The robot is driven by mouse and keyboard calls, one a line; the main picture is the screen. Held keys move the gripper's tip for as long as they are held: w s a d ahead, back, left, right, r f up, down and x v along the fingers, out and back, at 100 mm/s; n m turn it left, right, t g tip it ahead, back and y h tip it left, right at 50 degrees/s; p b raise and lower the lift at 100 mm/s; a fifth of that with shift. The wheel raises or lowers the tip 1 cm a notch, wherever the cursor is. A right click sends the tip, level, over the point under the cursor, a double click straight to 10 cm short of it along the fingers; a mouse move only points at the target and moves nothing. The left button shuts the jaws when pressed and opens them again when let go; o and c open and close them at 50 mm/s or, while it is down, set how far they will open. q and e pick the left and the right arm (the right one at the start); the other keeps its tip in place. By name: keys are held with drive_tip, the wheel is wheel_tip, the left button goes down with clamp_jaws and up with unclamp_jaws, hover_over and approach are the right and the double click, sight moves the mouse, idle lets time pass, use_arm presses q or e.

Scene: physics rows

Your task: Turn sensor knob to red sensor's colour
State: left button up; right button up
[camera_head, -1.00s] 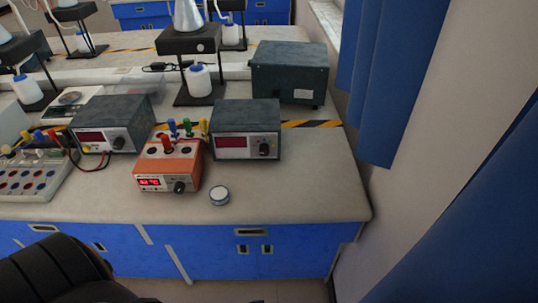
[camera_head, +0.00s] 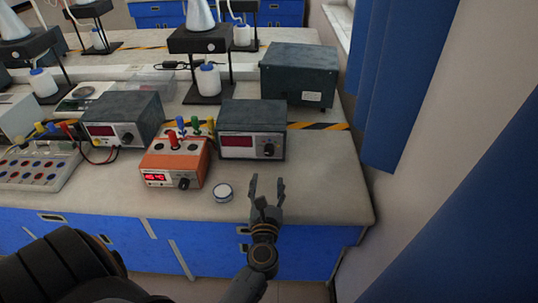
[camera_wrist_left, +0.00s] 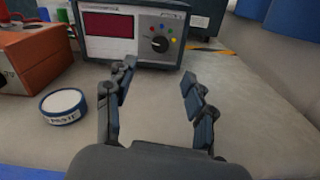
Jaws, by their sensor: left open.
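A grey box (camera_head: 252,129) with a dark red display stands on the bench. Its black knob (camera_head: 268,150) is on the right of its front panel. In the left wrist view, coloured dots surround the knob (camera_wrist_left: 160,44); which one it points at is too small to tell. Which part is the red sensor is unclear. My left gripper (camera_head: 267,182) is open and empty, in front of the grey box, apart from it.
A round paste tin (camera_head: 223,192) lies left of my left gripper. Another grey box (camera_head: 122,119) with cables and a socket board (camera_head: 38,168) stand further left. The bench right of the grey box is clear up to the wall.

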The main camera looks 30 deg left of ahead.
sight(269, 153)
use_arm(q)
drive_tip(key=p+x, duration=0.1)
drive_tip(key=x, duration=1)
drive_tip(key=shift+w, duration=0.35)
drive_tip(key=shift+c, duration=0.2)
clamp_jaws()
